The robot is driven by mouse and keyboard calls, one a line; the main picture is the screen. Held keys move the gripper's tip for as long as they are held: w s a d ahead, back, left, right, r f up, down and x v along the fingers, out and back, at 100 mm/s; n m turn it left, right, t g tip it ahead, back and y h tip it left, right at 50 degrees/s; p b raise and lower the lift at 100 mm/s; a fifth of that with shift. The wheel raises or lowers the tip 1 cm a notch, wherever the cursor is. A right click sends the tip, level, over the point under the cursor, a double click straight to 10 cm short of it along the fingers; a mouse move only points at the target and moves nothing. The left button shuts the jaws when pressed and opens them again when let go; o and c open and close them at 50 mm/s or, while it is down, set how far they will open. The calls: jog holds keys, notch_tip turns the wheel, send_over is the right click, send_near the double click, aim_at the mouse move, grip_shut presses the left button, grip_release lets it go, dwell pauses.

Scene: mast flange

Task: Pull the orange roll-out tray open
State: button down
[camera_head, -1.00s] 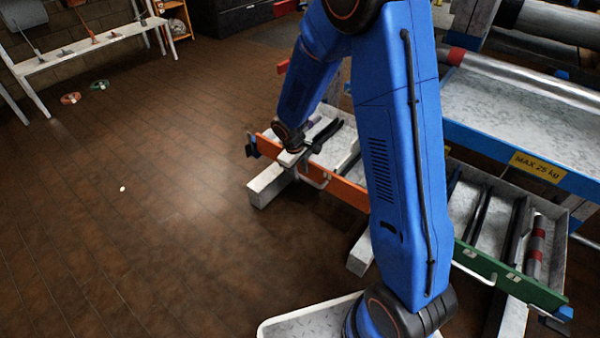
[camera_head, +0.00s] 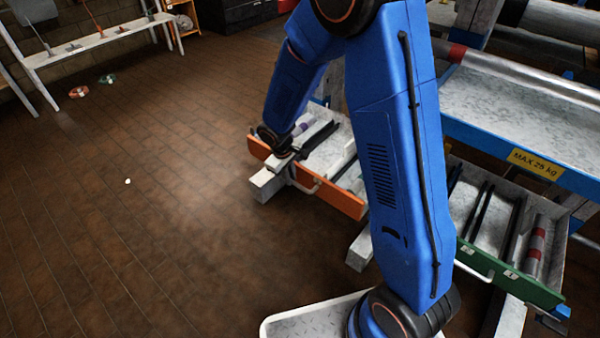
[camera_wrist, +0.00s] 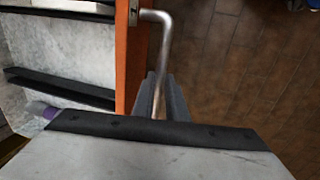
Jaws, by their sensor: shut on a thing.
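The orange roll-out tray (camera_head: 345,200) stands partly out from the rack, with its pale inside and dark dividers showing behind the orange front. Its bent metal handle (camera_head: 304,187) sticks out from that front. In the wrist view the orange front (camera_wrist: 130,65) runs up the middle and the handle bar (camera_wrist: 166,42) comes off its right side. My gripper (camera_wrist: 160,95) is shut on the handle bar, just outside the orange front. In the head view my wrist is over the tray's front and hides part of it; the fingertips are hard to make out there.
A green-fronted tray (camera_head: 510,278) sits lower right in the same rack. A blue shelf edge with a yellow load label (camera_head: 536,164) is above it. Pale beam ends (camera_head: 268,185) stick out below the trays.

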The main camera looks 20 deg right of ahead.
jog(key=s+a, duration=0.7)
jog(key=a, duration=0.3)
jog(key=s+a, duration=0.7)
jog(key=a, duration=0.3)
jog(key=shift+s+a, duration=0.15)
jog(key=shift+s, duration=0.15)
jog(key=c, duration=1.8)
grip_release()
jog(key=shift+o, duration=0.2)
notch_tip(320, 180, up, 17)
jog(key=s+a, duration=0.2)
jog(key=shift+a, duration=0.35)
